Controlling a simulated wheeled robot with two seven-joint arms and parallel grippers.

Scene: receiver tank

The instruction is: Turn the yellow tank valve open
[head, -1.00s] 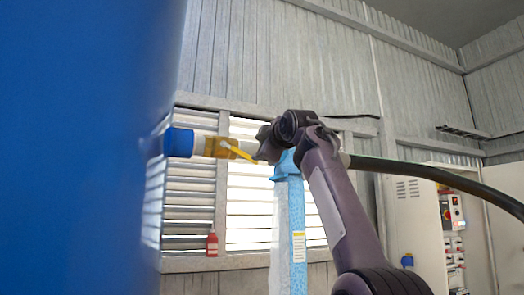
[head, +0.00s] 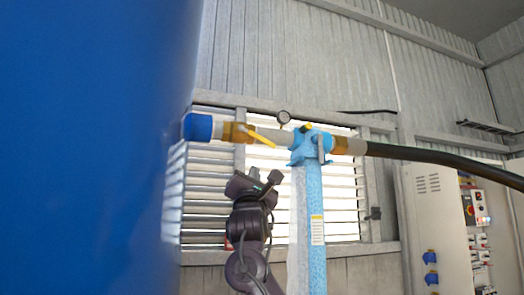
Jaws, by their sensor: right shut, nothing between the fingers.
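The yellow valve handle (head: 262,137) sits on the brass-coloured valve body (head: 238,132) in the pipe beside the blue tank (head: 90,150). The handle slants down to the right, at an angle to the pipe. My right gripper (head: 265,177) is below the handle and apart from it, in front of the louvred window. It is shut with nothing in it. My left gripper is out of view.
A light blue post (head: 315,215) holds the pipe to the right of my right gripper. A black hose (head: 440,164) runs off right. An electrical cabinet (head: 433,215) is at right.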

